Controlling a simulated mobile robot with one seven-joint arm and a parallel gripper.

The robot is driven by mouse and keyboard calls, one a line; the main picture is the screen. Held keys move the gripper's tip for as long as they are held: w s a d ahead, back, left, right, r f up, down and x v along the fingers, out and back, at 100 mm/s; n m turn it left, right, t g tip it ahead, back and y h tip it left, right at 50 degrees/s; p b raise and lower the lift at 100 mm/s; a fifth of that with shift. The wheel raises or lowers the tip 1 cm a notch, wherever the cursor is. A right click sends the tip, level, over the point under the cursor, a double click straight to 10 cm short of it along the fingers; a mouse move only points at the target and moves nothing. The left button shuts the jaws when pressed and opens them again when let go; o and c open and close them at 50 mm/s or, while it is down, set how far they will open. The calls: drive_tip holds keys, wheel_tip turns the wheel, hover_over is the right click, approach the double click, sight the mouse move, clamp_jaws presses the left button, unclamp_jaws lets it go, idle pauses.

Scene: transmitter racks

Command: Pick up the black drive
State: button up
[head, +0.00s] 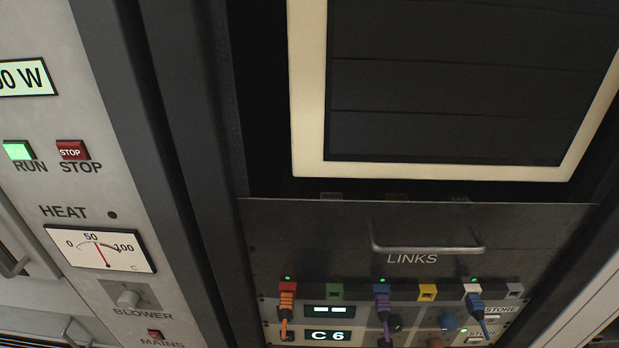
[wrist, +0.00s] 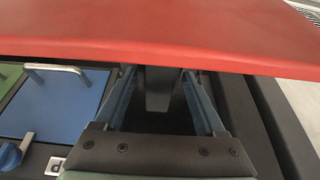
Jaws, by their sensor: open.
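My gripper (wrist: 160,76) shows in the wrist view, with its two bluish fingers apart and pointing up the picture. A dark block (wrist: 160,90) sits between the fingers, partly under the edge of a red surface. I cannot tell whether it is the black drive or a part of my gripper. No black drive can be made out for certain in the head view, and my gripper is not in that view.
In the wrist view the red surface (wrist: 150,38) spans the top, and a blue panel with a metal handle (wrist: 62,105) lies at left. The head view shows a LINKS panel (head: 330,240) with coloured plugs, a cream-framed dark louvred panel (head: 460,90) and a HEAT meter (head: 100,249).

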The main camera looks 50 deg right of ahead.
drive_tip(key=shift+f, duration=0.15)
clamp_jaws()
idle(0.4)
